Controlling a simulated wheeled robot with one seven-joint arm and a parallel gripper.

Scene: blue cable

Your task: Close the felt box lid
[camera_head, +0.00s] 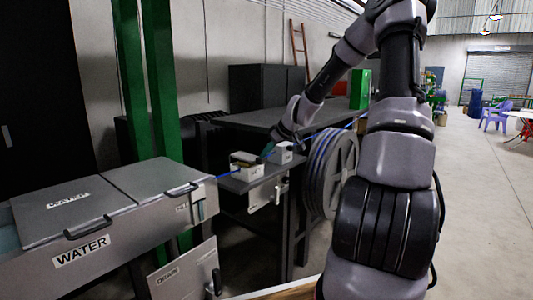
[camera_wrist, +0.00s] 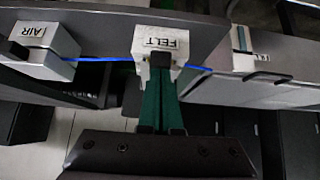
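The felt box (camera_head: 246,166) is a small pale box on the edge of the grey bench; in the head view its top looks open, with a darker recess. In the wrist view the felt box (camera_wrist: 160,42) shows a FELT label upside down. My gripper (camera_head: 269,150) comes down beside it, partly hidden in the head view. In the wrist view my gripper (camera_wrist: 161,76) has two green fingers close together with a thin dark gap. The tips overlap the box's near side; I cannot tell whether they touch it. Nothing is clearly held between them.
The blue cable (camera_wrist: 105,59) runs through the felt box, from the AIR box (camera_wrist: 42,40) to the water tank (camera_head: 112,215). The AIR box (camera_head: 283,153) stands close right of the felt box in the head view. A large cable reel (camera_head: 331,174) is right of the bench.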

